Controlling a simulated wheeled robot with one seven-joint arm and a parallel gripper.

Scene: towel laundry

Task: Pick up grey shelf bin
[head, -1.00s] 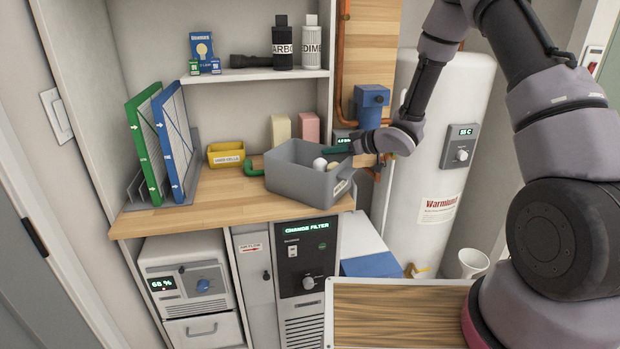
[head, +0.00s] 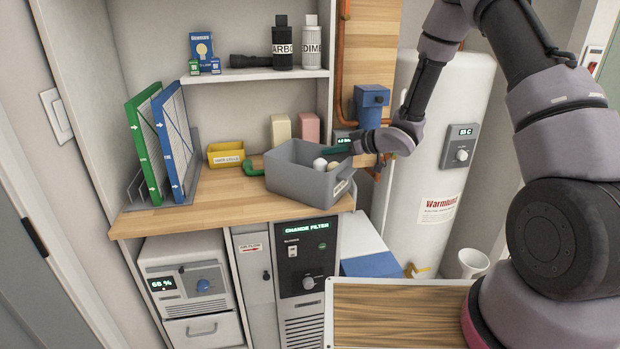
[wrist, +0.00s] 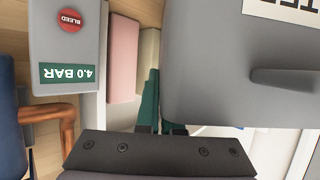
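The grey shelf bin (head: 300,182) sits on the wooden counter near its right front edge. It is open at the top, with small white round things and a brownish thing inside, and a label on its right side. My gripper (head: 340,148) reaches in from the right at the bin's back right rim. In the wrist view the bin (wrist: 230,95) fills the upper right, with part of its label and a grey handle showing. The green fingers of my gripper (wrist: 163,115) are close together at the bin's edge; the bin hides part of one finger.
A yellow box (head: 226,154) and two filters, green (head: 145,150) and blue (head: 175,145), stand left of the bin. A pink block (head: 309,127) and cream block (head: 281,129) stand behind it. A white tank (head: 440,140) is at right. A wooden-topped surface (head: 400,315) is in front.

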